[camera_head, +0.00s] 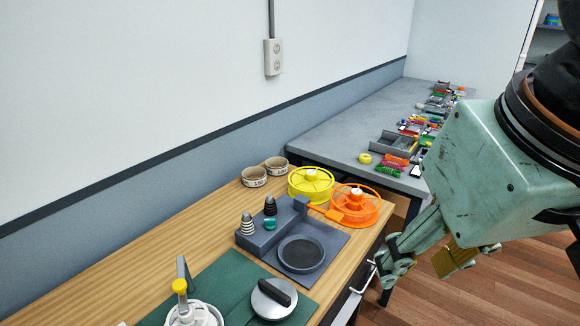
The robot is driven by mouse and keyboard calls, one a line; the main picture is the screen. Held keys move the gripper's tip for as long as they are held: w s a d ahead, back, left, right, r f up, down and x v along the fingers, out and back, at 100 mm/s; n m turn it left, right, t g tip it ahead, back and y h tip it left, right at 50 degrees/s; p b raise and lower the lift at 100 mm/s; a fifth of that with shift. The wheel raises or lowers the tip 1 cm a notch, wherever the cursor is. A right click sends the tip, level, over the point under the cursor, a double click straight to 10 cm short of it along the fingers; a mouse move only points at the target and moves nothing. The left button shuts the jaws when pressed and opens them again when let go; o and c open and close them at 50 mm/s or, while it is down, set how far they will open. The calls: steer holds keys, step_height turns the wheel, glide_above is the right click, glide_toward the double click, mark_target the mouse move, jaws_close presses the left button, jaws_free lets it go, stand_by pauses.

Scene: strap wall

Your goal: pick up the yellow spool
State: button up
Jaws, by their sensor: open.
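The yellow spool (305,192) lies flat on the wooden bench, near its far right end, with a pale hub in its middle. An orange spool (368,208) stands close on its right. My gripper (432,272) is at the lower right, off the bench's right edge, with its fingers apart and nothing seen between them. It is well clear of the yellow spool, to its right and nearer the camera.
A grey fixture (325,242) with a round dish and cones stands in front of the spools. Two round tins (254,177) sit left of the yellow spool. A green mat (216,282) lies nearer. A grey table (335,137) with several small parts is behind.

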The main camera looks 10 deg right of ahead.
steer(key=w+r+m+g+p, duration=0.1)
steer(key=w+r+m+p, duration=0.2)
steer(key=w, duration=0.5)
steer(key=w+r+m+p, duration=0.25)
steer(key=w+r, duration=0.35)
steer(key=w, duration=0.3)
steer(key=m+g+p, duration=0.3)
steer(key=m+p, duration=1.2)
steer(key=p, duration=0.4)
glide_above(311, 172)
step_height(311, 172, down, 21)
steer(key=shift+r, duration=0.2)
steer(key=shift+f+p, duration=0.4)
steer(key=shift+f, duration=3.9)
steer(key=shift+f, duration=0.1)
